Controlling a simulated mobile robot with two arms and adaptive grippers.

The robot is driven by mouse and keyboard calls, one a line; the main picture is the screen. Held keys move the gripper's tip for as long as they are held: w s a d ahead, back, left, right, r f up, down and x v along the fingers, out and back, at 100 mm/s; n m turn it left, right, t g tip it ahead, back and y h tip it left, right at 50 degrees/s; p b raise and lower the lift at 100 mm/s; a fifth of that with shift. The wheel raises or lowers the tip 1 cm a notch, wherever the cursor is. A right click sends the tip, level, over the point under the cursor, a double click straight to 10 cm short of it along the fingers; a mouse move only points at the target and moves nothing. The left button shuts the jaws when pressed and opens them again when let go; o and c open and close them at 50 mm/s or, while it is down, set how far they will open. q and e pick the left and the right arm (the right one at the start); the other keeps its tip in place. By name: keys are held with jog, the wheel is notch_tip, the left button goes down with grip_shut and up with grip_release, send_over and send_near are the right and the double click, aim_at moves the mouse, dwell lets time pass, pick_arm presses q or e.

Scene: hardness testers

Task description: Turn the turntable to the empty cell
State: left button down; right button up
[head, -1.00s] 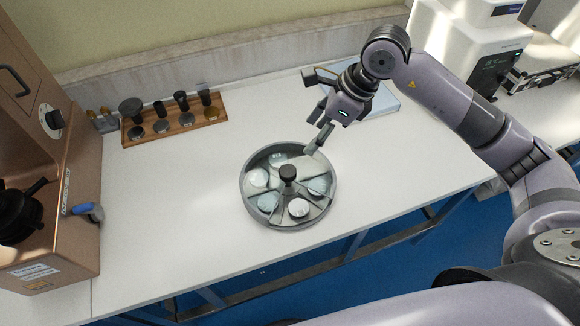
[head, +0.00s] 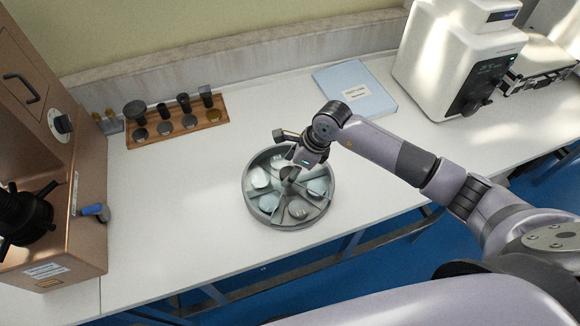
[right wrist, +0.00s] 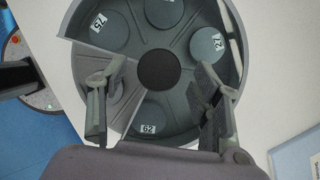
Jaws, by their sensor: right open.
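The round grey turntable (head: 248,202) stands on the white bench, with pale discs in several of its wedge cells. In the right wrist view the turntable (right wrist: 190,134) shows discs with number labels, such as the lower disc (right wrist: 152,118). My right gripper (head: 290,170) is over the turntable's middle, pointing down. In the right wrist view its open fingers (right wrist: 156,88) are spread either side of the dark centre knob (right wrist: 158,69), apart from it. My left gripper is out of view.
A wooden rack (head: 178,129) with dark parts stands at the back left. A brown tester (head: 88,190) is at the left edge. A blue-white booklet (head: 355,90) lies behind my right arm, and a white machine (head: 450,50) stands at the back right. The bench front is clear.

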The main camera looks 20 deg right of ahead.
jog(key=shift+w+a+f, duration=0.1)
jog(key=shift+a+f, duration=0.1)
jog(key=shift+f, duration=0.35)
grip_shut()
dwell(0.5)
